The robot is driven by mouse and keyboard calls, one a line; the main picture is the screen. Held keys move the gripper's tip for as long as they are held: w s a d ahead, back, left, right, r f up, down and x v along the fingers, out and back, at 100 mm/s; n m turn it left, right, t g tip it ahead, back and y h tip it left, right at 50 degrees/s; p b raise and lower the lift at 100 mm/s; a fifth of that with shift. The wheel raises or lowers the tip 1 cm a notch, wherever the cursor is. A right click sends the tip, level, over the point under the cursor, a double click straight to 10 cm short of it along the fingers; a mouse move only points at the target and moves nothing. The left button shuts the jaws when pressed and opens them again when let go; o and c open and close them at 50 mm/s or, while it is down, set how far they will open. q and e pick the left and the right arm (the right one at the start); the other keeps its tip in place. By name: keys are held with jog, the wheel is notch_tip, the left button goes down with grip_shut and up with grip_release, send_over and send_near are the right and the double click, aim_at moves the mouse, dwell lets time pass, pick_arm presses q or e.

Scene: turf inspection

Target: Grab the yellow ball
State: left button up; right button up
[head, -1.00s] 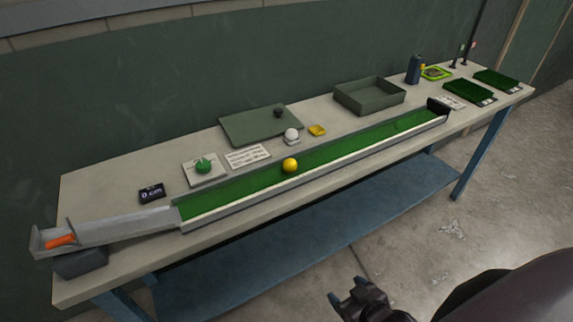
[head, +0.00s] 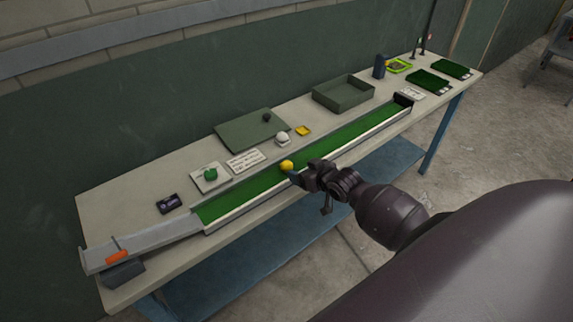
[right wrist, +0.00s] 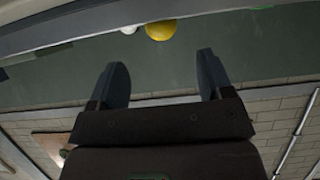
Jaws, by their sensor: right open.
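The yellow ball (head: 286,165) rests on the green turf lane (head: 336,131) of the long trough on the table. In the right wrist view the yellow ball (right wrist: 160,30) shows at the top, beyond the gap between my fingers. My right gripper (head: 299,174) is at the near side of the trough, close to the ball's right. In the right wrist view my right gripper (right wrist: 161,76) is open, with nothing between its fingers. Whether a fingertip touches the ball cannot be told. My left gripper is not in view.
A white ball (head: 282,139) and a small yellow dish (head: 303,131) sit behind the lane. A green ball (head: 211,174) is on a card. The trough's light near wall (head: 240,208) stands along the lane. A grey ramp with an orange piece (head: 117,257) lies at the left end.

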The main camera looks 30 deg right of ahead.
aim_at(290, 167)
jog(key=shift+p+x, duration=0.3)
jog(key=shift+x, duration=3.85)
jog(key=shift+s+a, duration=0.1)
jog(key=shift+a, duration=0.05)
jog(key=shift+c, duration=0.4)
jog(key=c, duration=0.9)
